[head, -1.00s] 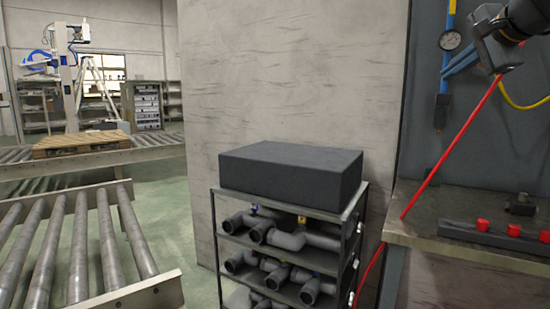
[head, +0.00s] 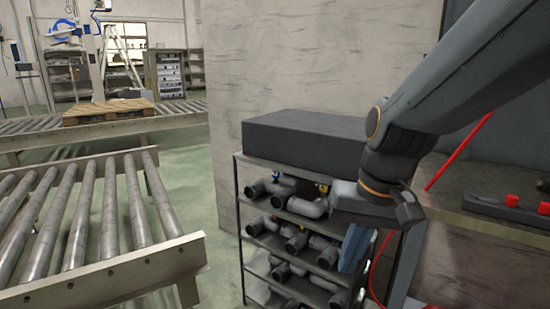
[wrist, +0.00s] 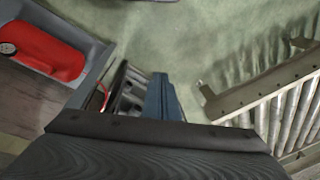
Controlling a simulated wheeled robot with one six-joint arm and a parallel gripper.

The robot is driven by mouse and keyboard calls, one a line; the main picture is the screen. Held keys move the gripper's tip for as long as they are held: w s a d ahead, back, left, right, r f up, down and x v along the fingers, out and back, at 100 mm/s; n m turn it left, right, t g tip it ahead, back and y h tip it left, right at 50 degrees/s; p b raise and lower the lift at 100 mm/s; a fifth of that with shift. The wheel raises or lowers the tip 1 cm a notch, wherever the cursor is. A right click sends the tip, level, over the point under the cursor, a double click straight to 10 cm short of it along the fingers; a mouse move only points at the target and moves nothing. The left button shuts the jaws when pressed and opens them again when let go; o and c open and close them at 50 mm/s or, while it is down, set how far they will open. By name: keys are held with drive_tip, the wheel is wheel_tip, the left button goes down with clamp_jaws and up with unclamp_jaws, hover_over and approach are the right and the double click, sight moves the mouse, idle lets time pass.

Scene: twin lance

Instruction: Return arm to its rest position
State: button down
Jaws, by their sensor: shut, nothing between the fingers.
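My arm comes in from the upper right of the head view and bends down in front of the shelf rack. My gripper (head: 352,250) hangs at its end, with its blue fingers pointing down. In the wrist view the blue fingers (wrist: 163,98) lie together at the centre. The gripper is shut and nothing shows between the fingers. It overlaps the right side of the rack in the head view; I cannot tell the gap between them.
A rack (head: 240,205) of grey pipe fittings carries a dark block (head: 300,137). A workbench (head: 480,215) with red-capped parts and a red hose (head: 455,155) stand at right. A roller conveyor (head: 85,215) is at left. Green floor (head: 215,240) shows between conveyor and rack.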

drive_tip(key=s+f+n+g+h, duration=0.1)
drive_tip(key=s+f+n, duration=0.25)
drive_tip(key=s, duration=0.25)
drive_tip(key=d+r+m+p, duration=0.2)
drive_tip(key=d+r+p, duration=0.3)
drive_tip(key=p, duration=0.8)
drive_tip(key=shift+s+d+r+h, duration=0.3)
drive_tip(key=shift+d+r, duration=0.1)
drive_tip(key=shift+r, duration=0.25)
